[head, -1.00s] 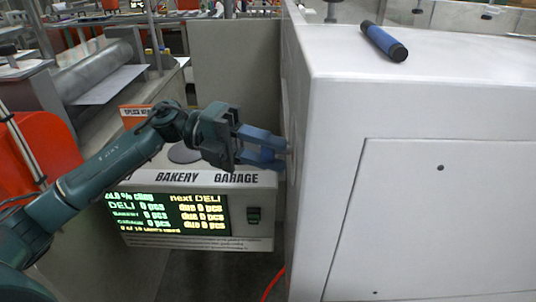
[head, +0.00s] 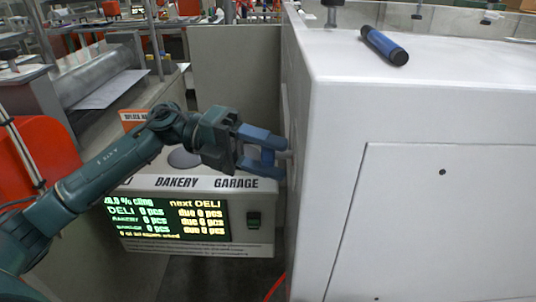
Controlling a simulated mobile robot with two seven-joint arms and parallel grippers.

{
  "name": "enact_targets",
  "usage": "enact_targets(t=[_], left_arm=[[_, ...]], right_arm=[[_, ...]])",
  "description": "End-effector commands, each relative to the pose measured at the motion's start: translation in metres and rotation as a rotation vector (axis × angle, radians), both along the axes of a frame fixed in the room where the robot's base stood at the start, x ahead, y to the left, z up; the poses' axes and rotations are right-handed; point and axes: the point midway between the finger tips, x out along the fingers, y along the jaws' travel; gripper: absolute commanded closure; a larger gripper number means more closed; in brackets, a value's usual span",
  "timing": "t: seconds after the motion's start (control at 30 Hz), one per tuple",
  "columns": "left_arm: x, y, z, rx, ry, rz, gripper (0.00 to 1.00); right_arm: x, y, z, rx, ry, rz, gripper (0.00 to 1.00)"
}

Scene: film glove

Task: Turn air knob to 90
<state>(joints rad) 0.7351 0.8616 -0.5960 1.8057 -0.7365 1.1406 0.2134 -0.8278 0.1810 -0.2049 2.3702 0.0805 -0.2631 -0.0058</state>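The white cabinet (head: 315,190) fills the right side, and its left side face is seen at a steep angle. A small pale stub (head: 284,155), which may be the air knob, sticks out from that face. Its markings and setting cannot be read. My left gripper (head: 279,158) reaches in from the left with its blue fingers at the cabinet's side, one above and one below the stub. A gap shows between the fingers, and I cannot see them touching the stub. My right gripper is out of view.
A blue and black cylinder (head: 384,45) lies on the cabinet top. A red cable (head: 274,287) runs by the cabinet's foot.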

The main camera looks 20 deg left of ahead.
Motion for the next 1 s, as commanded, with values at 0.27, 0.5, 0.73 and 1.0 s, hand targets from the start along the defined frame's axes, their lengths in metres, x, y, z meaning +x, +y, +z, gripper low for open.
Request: enact_targets(t=[0.27,0.5,0.73,1.0], left_arm=[[0.000,0.002,0.000,0.000,0.002,0.000,0.45],[0.005,0.037,0.002,0.002,0.003,0.006,0.45],[0.010,0.089,0.007,0.001,0.003,0.006,0.45],[0.013,0.126,0.011,0.001,0.001,0.001,0.45]], right_arm=[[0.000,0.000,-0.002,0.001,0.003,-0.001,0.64],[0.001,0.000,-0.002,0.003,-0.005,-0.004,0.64],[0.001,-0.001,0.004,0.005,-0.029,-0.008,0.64],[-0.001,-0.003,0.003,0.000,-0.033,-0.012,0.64]])
